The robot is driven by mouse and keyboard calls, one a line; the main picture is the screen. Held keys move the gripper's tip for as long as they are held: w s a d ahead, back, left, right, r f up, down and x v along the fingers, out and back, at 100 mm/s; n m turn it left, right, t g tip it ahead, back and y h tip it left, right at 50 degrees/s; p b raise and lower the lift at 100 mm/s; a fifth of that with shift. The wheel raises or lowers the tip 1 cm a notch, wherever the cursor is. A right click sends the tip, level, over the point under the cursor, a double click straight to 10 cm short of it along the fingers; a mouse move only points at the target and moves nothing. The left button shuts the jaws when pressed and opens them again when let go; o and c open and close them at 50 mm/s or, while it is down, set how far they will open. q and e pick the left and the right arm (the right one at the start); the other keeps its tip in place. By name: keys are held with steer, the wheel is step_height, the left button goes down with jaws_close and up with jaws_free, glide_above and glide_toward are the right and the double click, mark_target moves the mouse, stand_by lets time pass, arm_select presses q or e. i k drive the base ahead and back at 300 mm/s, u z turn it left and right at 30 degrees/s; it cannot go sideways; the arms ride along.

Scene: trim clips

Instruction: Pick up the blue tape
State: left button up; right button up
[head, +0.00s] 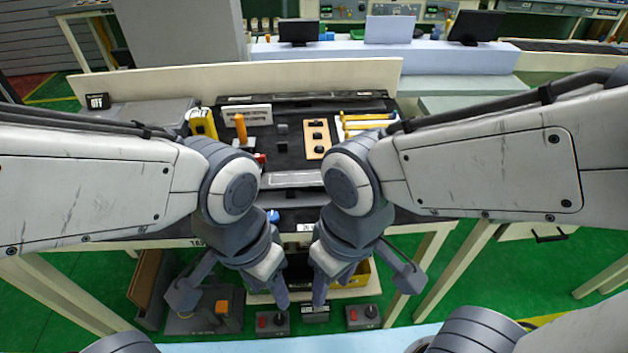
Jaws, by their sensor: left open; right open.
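A small blue object (273,216), which looks like the blue tape, shows near the front of the dark workbench (290,150), just right of my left wrist. It is small and partly hidden, so its full shape cannot be told. My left gripper (281,296) hangs pointing down in front of the bench's front edge, nearer to me and lower in the picture than the blue object. It is open and holds nothing visible. My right gripper (319,296) hangs close beside it on the right, also open with nothing visible in it.
On the bench are a yellow tool (203,124), an orange-handled item (240,127), a tan board with black parts (317,138) and yellow-handled tools (362,122). A pale strip (295,179) lies between my wrists. Below are control boxes with red buttons (272,322).

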mark_target(394, 116)
steer(key=k, duration=0.6)
steer(key=z, duration=0.8)
steer(key=i, duration=1.65)
steer(key=u, duration=0.8)
